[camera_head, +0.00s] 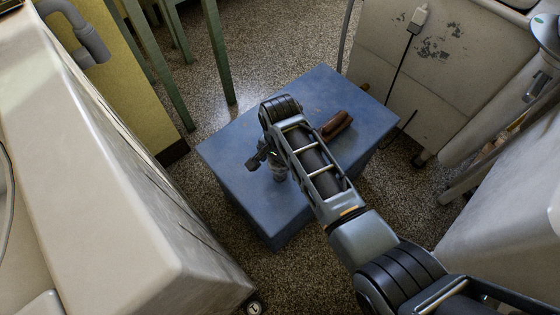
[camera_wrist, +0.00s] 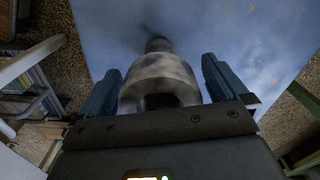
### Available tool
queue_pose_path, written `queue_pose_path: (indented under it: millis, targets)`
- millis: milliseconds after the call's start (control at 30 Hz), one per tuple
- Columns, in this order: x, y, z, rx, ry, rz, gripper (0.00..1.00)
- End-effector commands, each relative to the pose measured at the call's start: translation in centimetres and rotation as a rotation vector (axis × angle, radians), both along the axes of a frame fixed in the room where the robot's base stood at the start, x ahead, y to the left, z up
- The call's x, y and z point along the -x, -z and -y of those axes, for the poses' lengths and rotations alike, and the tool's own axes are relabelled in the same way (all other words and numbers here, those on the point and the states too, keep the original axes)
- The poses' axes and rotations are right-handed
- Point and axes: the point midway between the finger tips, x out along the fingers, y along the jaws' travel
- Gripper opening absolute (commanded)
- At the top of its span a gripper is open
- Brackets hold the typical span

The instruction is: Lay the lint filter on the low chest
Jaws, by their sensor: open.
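The low chest (camera_head: 232,150) is a blue, flat-topped box in the middle of the head view, and its blue top (camera_wrist: 245,45) fills the far part of the wrist view. A mottled grey-white rounded piece with a narrower dark end, seemingly the lint filter (camera_wrist: 160,75), is between my fingers in the wrist view. In the head view a small grey part of it (camera_head: 279,172) shows below my wrist, at the chest top. My gripper (camera_head: 266,160) is open over the chest, with a finger on each side of the filter. Whether its underside touches the chest is hard to tell.
A brown object (camera_head: 336,125) lies on the chest top, right of my arm. Pale washer bodies stand at left (camera_head: 95,190) and upper right (camera_head: 385,55). Green legs (camera_head: 219,50) stand behind the chest. The chest's left part is bare.

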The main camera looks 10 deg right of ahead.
Motion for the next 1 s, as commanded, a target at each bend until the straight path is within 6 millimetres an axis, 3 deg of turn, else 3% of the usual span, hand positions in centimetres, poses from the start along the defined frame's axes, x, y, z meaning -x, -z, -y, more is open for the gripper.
queue_pose_path:
  millis: [167, 600, 800, 1000]
  targets:
    - [-0.1, -1.6, 0.0, -0.001, 0.000, 0.002, 1.00]
    - [0.0, -10.0, 0.0, -0.001, 0.000, 0.002, 1.00]
    - [0.0, -11.8, 0.0, -0.001, 0.000, 0.001, 1.00]
    - [0.0, -12.2, 0.0, 0.000, 0.000, 0.000, 1.00]
